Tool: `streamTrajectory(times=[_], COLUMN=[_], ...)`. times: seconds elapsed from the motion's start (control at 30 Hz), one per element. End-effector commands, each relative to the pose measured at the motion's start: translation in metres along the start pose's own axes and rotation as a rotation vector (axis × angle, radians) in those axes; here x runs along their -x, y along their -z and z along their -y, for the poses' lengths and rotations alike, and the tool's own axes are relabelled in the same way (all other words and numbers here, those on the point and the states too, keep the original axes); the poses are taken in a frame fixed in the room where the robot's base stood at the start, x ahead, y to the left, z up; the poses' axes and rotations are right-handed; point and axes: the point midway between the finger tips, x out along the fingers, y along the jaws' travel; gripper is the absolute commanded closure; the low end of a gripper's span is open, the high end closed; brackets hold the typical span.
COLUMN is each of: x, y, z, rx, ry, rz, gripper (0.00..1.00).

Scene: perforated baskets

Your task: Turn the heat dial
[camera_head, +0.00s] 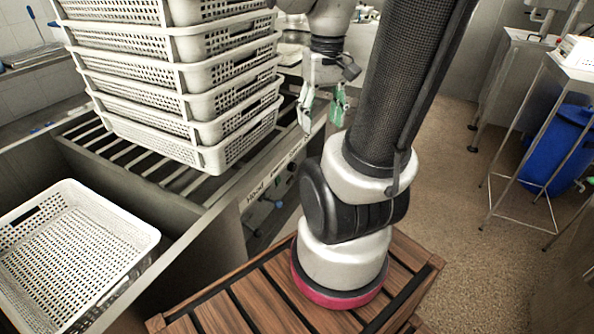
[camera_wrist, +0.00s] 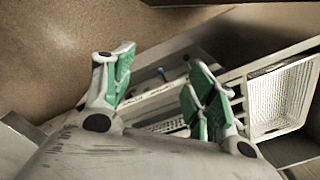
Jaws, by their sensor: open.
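A control panel (camera_head: 262,190) with printed labels and small dark knobs (camera_head: 291,167) is on the front face of the steel counter. The labels are too small to tell which knob is the heat dial. A blue handle (camera_head: 262,212) is lower on that face. My gripper (camera_head: 322,110) is open and empty, with green finger pads, above the panel and apart from it. In the wrist view, my gripper (camera_wrist: 163,85) has its fingers spread, with a small blue thing (camera_wrist: 161,72) beyond them. No dial is clear there.
A tall stack of white perforated baskets (camera_head: 195,75) stands on the slatted counter left of my gripper. A single basket (camera_head: 140,245) is at lower left; a basket (camera_wrist: 250,105) also shows in the wrist view. A blue bin (camera_head: 555,150) stands by a steel table at right. The floor between is clear.

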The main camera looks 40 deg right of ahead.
Motion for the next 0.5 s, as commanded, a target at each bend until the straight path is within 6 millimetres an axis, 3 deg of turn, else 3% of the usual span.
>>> streamTrajectory(times=[0.27,0.5], x=[-0.081,-0.168], y=[0.031,0.054], z=[-0.029,-0.042], rx=[-0.346,-0.632], ry=[0.175,0.43], rz=[0.304,0.504], gripper=[0.43,0.43])
